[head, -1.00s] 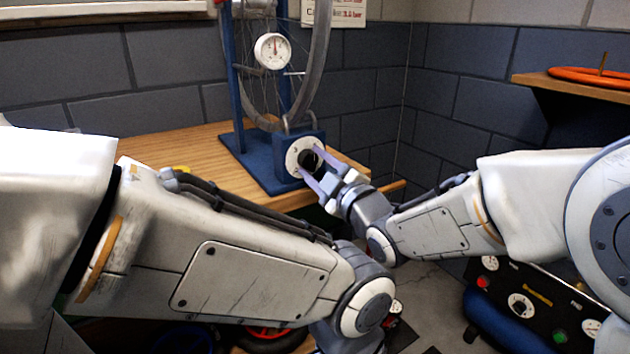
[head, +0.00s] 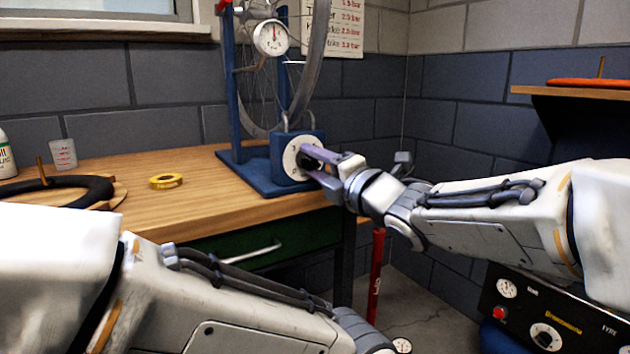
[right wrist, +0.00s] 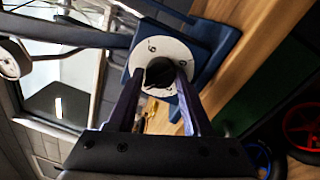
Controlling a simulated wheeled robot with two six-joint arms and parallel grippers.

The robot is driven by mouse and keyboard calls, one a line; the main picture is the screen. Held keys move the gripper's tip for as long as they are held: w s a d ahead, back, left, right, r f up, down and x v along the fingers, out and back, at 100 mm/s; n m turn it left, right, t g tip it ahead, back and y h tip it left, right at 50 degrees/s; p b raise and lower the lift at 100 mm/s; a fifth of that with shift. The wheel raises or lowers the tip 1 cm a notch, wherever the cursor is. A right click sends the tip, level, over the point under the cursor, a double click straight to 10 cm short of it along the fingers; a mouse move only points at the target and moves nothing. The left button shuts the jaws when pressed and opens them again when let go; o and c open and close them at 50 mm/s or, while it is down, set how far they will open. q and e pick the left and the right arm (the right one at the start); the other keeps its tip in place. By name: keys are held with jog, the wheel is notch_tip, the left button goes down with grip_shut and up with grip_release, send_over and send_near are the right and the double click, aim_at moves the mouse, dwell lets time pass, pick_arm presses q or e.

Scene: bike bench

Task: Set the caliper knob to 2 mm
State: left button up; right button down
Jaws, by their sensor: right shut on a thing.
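The caliper knob is black and sits at the centre of a white round dial (head: 292,158) on the front of the blue truing stand (head: 256,178). My right gripper (head: 314,164) is at the dial, its fingers shut on the knob. The right wrist view shows the knob (right wrist: 159,75) between the two fingertips (right wrist: 160,84), with a few marks on the dial's rim around it. The knob's pointer and its reading cannot be made out. My left arm crosses the lower left of the head view; its gripper is out of the picture.
A white gauge (head: 271,37) is mounted by the spoked wheel above the dial. A black panel with dials (head: 560,318) is at the lower right.

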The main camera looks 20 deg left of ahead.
jog(key=shift+f+n+b, duration=0.15)
jog(key=shift+n+b, duration=1.25)
jog(key=shift+n, duration=0.8)
jog(key=shift+c, duration=1.7)
grip_release()
jog(key=shift+s+d, duration=0.1)
jog(key=shift+d, duration=0.1)
jog(key=p+v, duration=0.1)
jog(key=v, duration=0.9)
